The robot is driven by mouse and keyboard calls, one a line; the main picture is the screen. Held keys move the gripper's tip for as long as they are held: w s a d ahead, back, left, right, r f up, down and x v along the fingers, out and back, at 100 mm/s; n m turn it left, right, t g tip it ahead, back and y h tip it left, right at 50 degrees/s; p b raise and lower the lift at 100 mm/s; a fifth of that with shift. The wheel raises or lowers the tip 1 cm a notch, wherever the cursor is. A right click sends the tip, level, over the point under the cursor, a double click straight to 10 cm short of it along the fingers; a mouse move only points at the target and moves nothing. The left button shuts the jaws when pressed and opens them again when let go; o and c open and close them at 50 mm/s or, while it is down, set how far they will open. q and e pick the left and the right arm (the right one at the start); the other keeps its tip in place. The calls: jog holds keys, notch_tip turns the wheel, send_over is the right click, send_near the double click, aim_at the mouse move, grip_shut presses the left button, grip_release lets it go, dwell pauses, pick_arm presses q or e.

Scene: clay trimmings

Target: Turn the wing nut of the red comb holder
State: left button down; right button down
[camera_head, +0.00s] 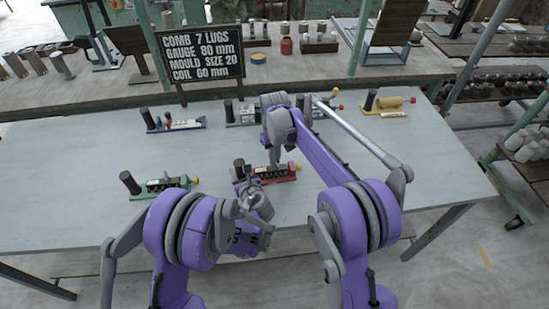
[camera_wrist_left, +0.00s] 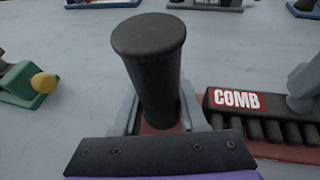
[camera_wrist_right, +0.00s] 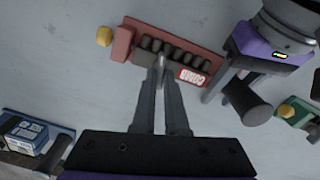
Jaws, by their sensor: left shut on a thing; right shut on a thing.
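The red comb holder (camera_head: 284,174) lies on the grey table, with a row of dark lugs and a COMB label (camera_wrist_left: 237,99). Its upright black handle (camera_wrist_left: 150,75) stands at one end, between the fingers of my left gripper (camera_wrist_left: 160,118), which is shut on it. The yellow knob (camera_wrist_right: 104,36) is at the other end. My right gripper (camera_wrist_right: 161,68) is over the row of lugs, its fingertips close together on the wing nut. The fingertips hide most of the nut, so its angle cannot be told.
A green holder (camera_head: 165,185) lies to the left, a blue one (camera_head: 180,125) behind it, and a yellow one (camera_head: 393,108) at the back right. A black sign (camera_head: 199,53) with white text stands behind. The table's right side is clear.

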dwell(0.3)
jog(key=c, duration=0.9)
grip_release()
jog(key=shift+c, duration=0.2)
jog(key=shift+r, duration=0.1)
notch_tip(320, 180, up, 12)
pick_arm(q)
jog(key=shift+c, duration=1.9)
grip_release()
jog(key=shift+s, duration=0.1)
